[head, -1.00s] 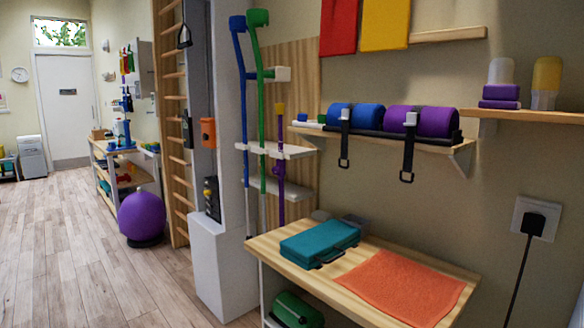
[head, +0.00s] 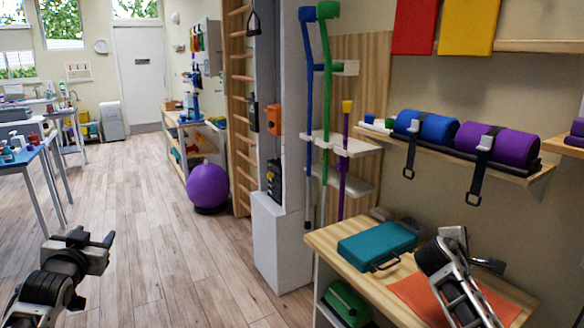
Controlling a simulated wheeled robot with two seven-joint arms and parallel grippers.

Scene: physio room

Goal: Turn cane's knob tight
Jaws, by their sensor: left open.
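A purple cane (head: 343,170) with a yellow top stands upright in the white wall rack (head: 350,147). Beside it on the left stand a green crutch (head: 328,90) and a blue crutch (head: 308,95). I cannot make out a knob on the cane at this size. My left gripper (head: 94,242) is open and empty over the floor at lower left, far from the rack. My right gripper (head: 472,250) is above the wooden table at lower right, apart from the cane; its jaws do not show clearly.
The wooden table (head: 330,246) holds a teal case (head: 376,246) and an orange towel (head: 405,290). A white box-shaped pedestal (head: 281,245) stands left of the rack. A purple ball (head: 208,187) rests farther back. The wooden floor (head: 150,220) at left is clear.

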